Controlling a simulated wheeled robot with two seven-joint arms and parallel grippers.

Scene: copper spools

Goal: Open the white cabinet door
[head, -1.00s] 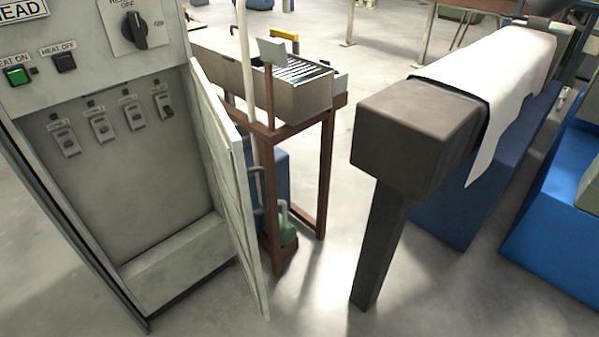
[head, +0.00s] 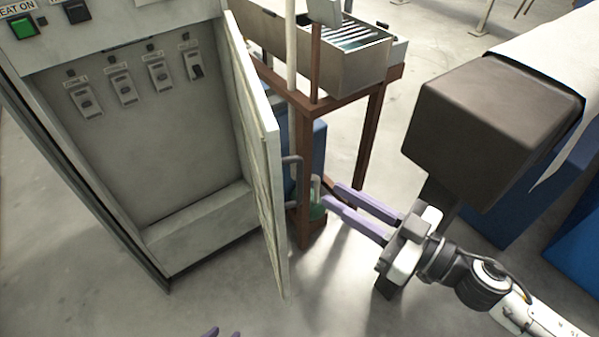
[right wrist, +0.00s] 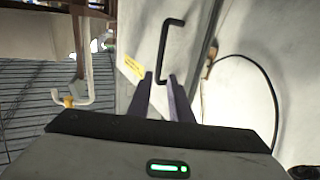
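The white cabinet door (head: 262,150) stands swung out from the cabinet (head: 165,140), so the inside with several switches shows.
A brown-framed stand (head: 368,130) with a box and rollers is behind the door. A dark block-ended beam (head: 480,125) with a white sheet stands at the right, close to my right arm. The floor in front of the cabinet is clear.

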